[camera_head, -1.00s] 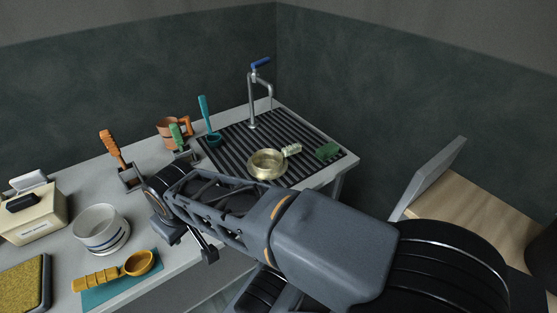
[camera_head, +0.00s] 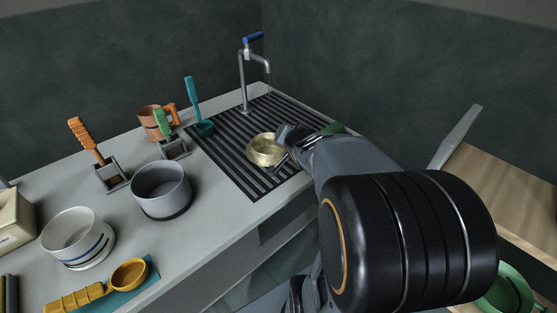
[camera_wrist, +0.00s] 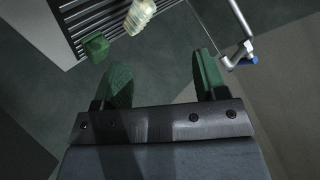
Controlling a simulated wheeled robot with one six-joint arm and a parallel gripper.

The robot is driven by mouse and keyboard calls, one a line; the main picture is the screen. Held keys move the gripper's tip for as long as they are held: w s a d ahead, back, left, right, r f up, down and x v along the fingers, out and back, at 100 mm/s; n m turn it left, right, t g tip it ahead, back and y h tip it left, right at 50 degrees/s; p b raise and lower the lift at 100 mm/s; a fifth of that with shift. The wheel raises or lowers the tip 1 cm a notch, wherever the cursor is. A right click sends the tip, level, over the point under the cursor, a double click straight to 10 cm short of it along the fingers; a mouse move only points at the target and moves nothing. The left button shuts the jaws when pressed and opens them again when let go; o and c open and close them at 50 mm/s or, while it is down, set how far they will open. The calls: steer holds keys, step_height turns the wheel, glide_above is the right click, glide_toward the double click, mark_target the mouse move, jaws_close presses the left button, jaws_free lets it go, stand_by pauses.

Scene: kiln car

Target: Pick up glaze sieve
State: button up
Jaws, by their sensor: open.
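A round brass-coloured bowl (camera_head: 264,150), which looks like the glaze sieve, sits on the dark ribbed draining rack (camera_head: 225,160). I cannot confirm a mesh in it. My gripper (camera_head: 287,148) is at its right side in the head view, partly covering its right edge; I cannot tell whether they touch. In the wrist view my gripper (camera_wrist: 162,72) is open, with two green-padded fingers apart and nothing between them. The brass bowl does not show in the wrist view.
A tap (camera_head: 245,75) stands behind the rack. A green block (camera_wrist: 96,46) and a pale brush-like item (camera_wrist: 140,14) lie on the rack. A grey pot (camera_head: 161,187), a white blue-striped vessel (camera_head: 75,235), a teal ladle (camera_head: 191,95) and a terracotta mug (camera_head: 155,120) stand left.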

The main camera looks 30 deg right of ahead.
steer(key=d+f+m+t+b, duration=0.1)
steer(key=d, duration=0.1)
steer(key=d+f+m+t+b, duration=0.1)
steer(key=d+f, duration=0.1)
steer(key=w+d+f+m+b, duration=0.1)
steer(key=d+f, duration=0.1)
steer(key=shift+w+f+m+t+y+b, duration=0.1)
steer(key=shift+f+m+t+y+b, duration=0.2)
steer(key=shift+t+b, duration=0.1)
steer(key=d+f+m+t+y+b, duration=0.1)
steer(key=s+d+f+m+t+y+b, duration=0.2)
steer(key=f+b, duration=0.1)
steer(key=shift+s+f+t, duration=0.1)
steer(key=shift+t, duration=0.2)
steer(key=shift+w+f+y, duration=0.1)
steer(key=shift+w+y, duration=0.2)
steer(key=shift+m, duration=0.3)
steer(key=w+b, duration=0.2)
steer(key=w, duration=1)
steer(key=shift+w+d, duration=0.15)
steer(key=shift+w, duration=0.25)
steer(key=shift+c, duration=0.4)
steer(key=shift+r, duration=0.2)
jaws_close()
